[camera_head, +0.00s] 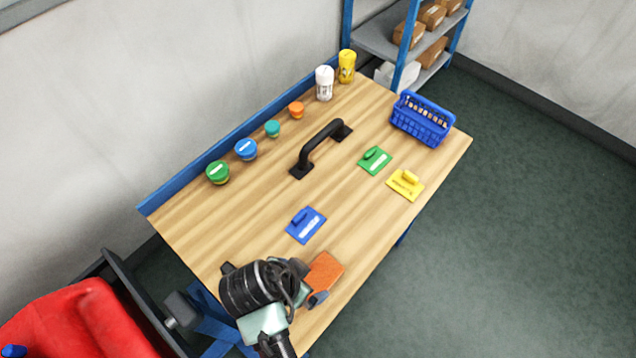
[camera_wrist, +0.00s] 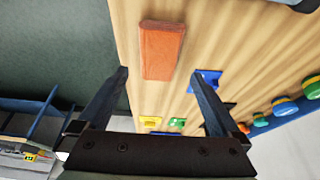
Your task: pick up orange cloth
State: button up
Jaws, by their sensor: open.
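The orange cloth (camera_head: 326,271) is a flat, folded rectangle lying on the wooden table near its front edge, partly hidden by my arm in the head view. In the wrist view the orange cloth (camera_wrist: 162,50) lies whole on the wood, ahead of my gripper and between the lines of its two fingers. My gripper (camera_wrist: 160,80) is open with nothing between its fingers, and it is apart from the cloth. In the head view my gripper is mostly hidden by my wrist, beside the cloth.
A blue pad (camera_head: 306,225) with a handle lies behind the cloth. Green (camera_head: 375,160) and yellow (camera_head: 405,184) pads, a black handle (camera_head: 320,147) and a blue basket (camera_head: 421,119) are farther off. Several lidded jars (camera_head: 246,149) line the back edge. Bare wood surrounds the cloth.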

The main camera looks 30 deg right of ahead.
aim_at(317, 277)
jog(key=shift+p+x, duration=0.6)
jog(key=shift+x, duration=3)
jog(key=shift+s+d+r, duration=0.1)
jog(key=shift+d, duration=0.05)
jog(key=shift+c, duration=0.3)
jog(key=c, duration=1)
notch_tip(317, 277, up, 10)
jog(key=shift+r+b, duration=0.1)
jog(key=shift+b, duration=0.25)
